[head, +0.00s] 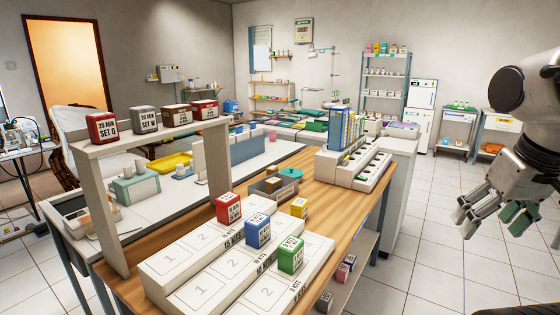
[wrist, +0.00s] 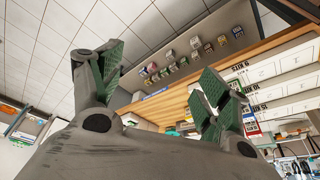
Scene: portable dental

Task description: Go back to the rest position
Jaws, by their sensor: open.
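My gripper (head: 492,217) hangs at the right side of the head view, over the tiled floor and clear of the wooden bench. Its fingers are spread and nothing is between them. In the wrist view the two green-padded fingers (wrist: 163,95) stand wide apart, with the bench and shelf beyond them.
A wooden bench (head: 341,203) fills the middle. A raised shelf (head: 150,137) holds several labelled boxes. A rack with upright coloured items (head: 344,128) stands at the bench's far end. Small boxes sit on a lower shelf (head: 350,285). Open tiled floor (head: 425,240) lies right of the bench.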

